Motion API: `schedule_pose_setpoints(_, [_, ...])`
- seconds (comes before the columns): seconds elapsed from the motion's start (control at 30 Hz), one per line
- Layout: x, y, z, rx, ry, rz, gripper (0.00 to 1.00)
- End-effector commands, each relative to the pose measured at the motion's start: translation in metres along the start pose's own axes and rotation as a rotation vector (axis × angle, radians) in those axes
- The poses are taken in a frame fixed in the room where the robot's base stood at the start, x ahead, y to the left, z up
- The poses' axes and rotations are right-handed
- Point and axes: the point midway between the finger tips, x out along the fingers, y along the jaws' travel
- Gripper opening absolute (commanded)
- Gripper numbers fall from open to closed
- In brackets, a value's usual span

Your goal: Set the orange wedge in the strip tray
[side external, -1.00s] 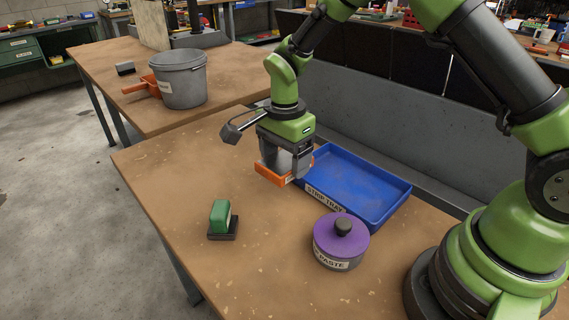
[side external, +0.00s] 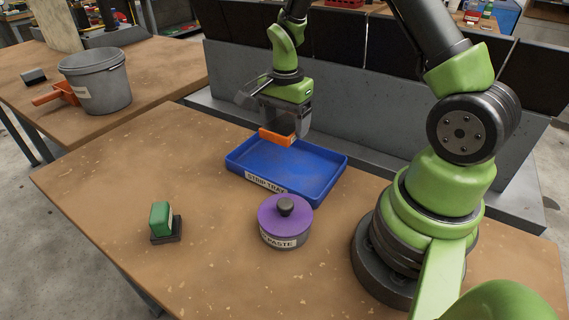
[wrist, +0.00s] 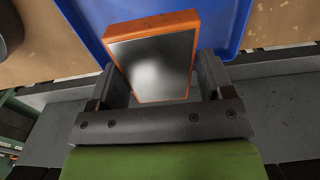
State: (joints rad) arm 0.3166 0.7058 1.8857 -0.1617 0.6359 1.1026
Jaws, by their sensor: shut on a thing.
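The orange wedge (side external: 277,138) is between the fingers of my gripper (side external: 283,128), which is shut on it. In the wrist view, the wedge (wrist: 152,62) shows an orange rim around a grey, shiny face, with a finger on each side. The blue strip tray (side external: 285,170) lies on the bench with its label facing the front left. The wedge is over the back part of the tray; the exact gap to its floor is hard to tell. The tray (wrist: 232,18) also shows behind the wedge in the wrist view. The tray is otherwise empty.
A purple-lidded paste pot (side external: 285,225) stands just in front of the tray. A green-handled block on a dark base (side external: 163,222) stands at the front left. A grey bucket (side external: 97,82) and an orange tool (side external: 55,95) are on another bench. A grey ledge runs behind the tray.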

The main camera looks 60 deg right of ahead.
Motion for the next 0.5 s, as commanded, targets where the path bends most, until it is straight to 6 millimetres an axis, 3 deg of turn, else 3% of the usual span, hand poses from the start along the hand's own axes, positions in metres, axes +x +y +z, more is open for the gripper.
schedule_pose_setpoints(0.2, [0.038,0.002,-0.002,-0.001,-0.001,0.005,0.28])
schedule_pose_setpoints(0.5, [0.072,0.003,-0.002,0.000,-0.001,0.004,0.28])
